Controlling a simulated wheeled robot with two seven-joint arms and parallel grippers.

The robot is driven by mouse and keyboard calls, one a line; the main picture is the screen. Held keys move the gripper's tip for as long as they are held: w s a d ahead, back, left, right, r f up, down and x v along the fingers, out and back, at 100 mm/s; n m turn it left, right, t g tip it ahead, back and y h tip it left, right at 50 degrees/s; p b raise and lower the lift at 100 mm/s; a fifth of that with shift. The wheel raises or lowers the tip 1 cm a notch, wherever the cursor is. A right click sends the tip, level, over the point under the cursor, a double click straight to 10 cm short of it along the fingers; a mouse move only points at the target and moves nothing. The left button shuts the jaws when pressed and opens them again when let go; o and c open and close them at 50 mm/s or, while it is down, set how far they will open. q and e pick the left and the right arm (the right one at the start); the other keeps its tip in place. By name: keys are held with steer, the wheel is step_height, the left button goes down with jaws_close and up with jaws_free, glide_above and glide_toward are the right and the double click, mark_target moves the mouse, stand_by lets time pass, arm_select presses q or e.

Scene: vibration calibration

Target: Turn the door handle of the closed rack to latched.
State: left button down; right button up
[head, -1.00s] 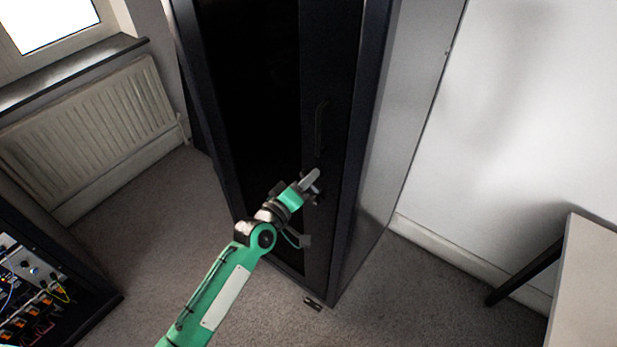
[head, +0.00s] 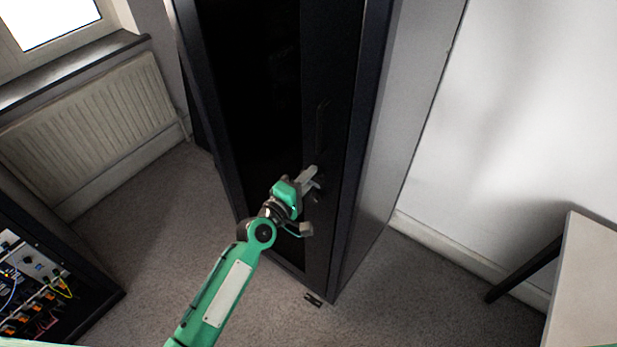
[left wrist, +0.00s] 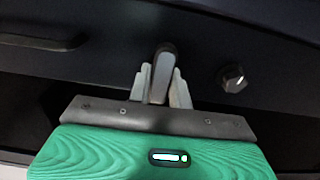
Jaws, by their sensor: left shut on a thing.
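The tall black rack (head: 250,90) stands in the middle of the head view with its door closed. My left gripper (head: 312,180) is at the right part of the door front, below a long dark pull bar (head: 321,122). In the left wrist view my left gripper (left wrist: 160,90) is shut on the door handle (left wrist: 165,65), a rounded grey lever between the two pale fingers. In the head view the gripper mostly hides the handle, and its exact angle is hard to tell. My right gripper is in neither view.
A dark faceted knob (left wrist: 232,78) sits right of the handle in the left wrist view. A radiator (head: 95,125) and an open equipment box (head: 40,280) are at the left. A table (head: 590,285) is at the right. Carpet (head: 150,230) is clear left of the rack.

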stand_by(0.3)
arm_select(q)
steer(key=c, duration=1.3)
jaws_free()
steer(key=shift+b+v, duration=1.6)
steer(key=shift+v, duration=5.3)
